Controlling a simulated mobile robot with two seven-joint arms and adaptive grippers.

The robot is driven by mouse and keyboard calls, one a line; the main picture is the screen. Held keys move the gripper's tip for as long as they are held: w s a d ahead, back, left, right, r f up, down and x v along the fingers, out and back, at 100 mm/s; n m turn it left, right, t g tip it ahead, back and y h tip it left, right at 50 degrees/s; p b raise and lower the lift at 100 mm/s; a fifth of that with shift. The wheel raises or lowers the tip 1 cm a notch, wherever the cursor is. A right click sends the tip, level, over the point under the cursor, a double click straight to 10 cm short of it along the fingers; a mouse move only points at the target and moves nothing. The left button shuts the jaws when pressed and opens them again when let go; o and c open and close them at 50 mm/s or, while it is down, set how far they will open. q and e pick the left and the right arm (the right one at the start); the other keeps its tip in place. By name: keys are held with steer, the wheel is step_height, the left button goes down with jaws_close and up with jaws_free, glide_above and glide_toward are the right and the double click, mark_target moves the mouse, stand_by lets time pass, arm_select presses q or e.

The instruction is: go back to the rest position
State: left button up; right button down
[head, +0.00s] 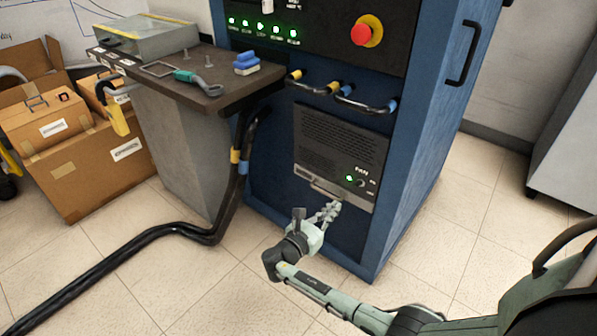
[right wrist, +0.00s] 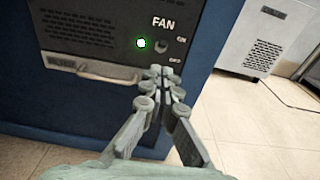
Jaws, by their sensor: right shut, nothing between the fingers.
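My right gripper (head: 327,214) is in front of the blue cabinet, near the lower edge of its dark fan panel (head: 340,150). In the right wrist view the right gripper (right wrist: 163,74) has its fingertips together with nothing between them. They lie just below the FAN switch (right wrist: 162,47) in the picture. A green light (right wrist: 141,43) is lit beside that switch. Whether the fingertips touch the panel I cannot tell. My left gripper is not in view.
The blue cabinet (head: 415,150) carries a red button (head: 361,35), cable loops and a side handle (head: 463,53). A dark-topped bench (head: 215,98) with tools stands left, beside cardboard boxes (head: 95,165). A thick black cable (head: 150,236) crosses the floor.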

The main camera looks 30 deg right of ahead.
steer(key=shift+s, duration=0.1)
steer(key=s+a+f+m+g+y, duration=0.3)
steer(key=s+f+m+y, duration=0.3)
steer(key=s+f+m, duration=0.45)
steer(key=s+a+r+m+y, duration=0.1)
steer(key=s+a+m+y, duration=0.7)
steer(key=s, duration=0.5)
steer(key=shift+a+r+m, duration=0.2)
steer(key=shift+a+m, duration=0.1)
steer(key=shift+m, duration=0.85)
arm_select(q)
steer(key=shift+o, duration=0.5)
